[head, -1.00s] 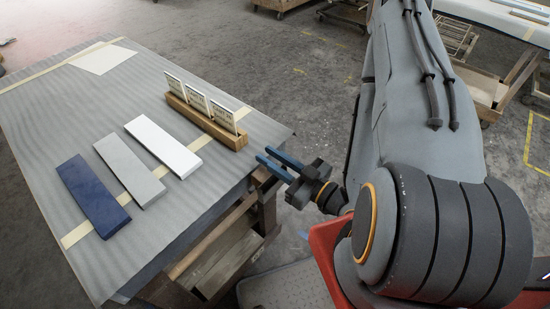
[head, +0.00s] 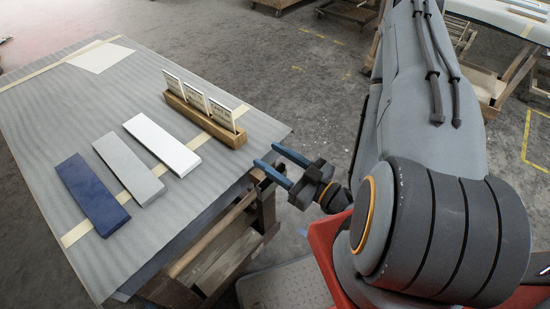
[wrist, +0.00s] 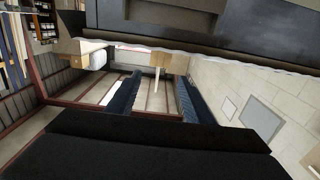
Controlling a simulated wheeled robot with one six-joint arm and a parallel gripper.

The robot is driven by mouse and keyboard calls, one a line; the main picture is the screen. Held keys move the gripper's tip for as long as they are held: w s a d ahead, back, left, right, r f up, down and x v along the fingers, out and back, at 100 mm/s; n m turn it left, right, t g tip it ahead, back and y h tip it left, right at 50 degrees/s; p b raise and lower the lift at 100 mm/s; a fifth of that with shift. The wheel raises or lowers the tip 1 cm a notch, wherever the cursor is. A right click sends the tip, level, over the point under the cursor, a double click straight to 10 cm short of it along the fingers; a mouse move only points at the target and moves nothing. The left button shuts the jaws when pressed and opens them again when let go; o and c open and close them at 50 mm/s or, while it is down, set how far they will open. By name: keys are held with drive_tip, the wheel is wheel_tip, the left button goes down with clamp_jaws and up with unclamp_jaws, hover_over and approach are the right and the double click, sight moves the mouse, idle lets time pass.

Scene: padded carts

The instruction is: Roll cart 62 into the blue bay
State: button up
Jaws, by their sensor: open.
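A padded cart (head: 60,115) with a grey foam top and wooden frame fills the left of the head view; no number 62 can be read on it. My gripper (head: 267,156) is open, with blue fingers pointing at the cart's right edge, near a wooden frame corner. No blue bay can be made out.
On the cart lie a blue slab (head: 93,195), a grey slab (head: 130,168), a white slab (head: 162,145) and a wooden holder (head: 205,120) with three cards. Another cart (head: 500,18) stands at the upper right. Yellow tape (head: 527,150) marks the right floor. Bare floor (head: 290,60) lies behind.

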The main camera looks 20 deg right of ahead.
drive_tip(key=p+v, duration=0.7)
drive_tip(key=v, duration=0.5)
idle(0.3)
drive_tip(key=shift+s, duration=0.15)
idle(0.4)
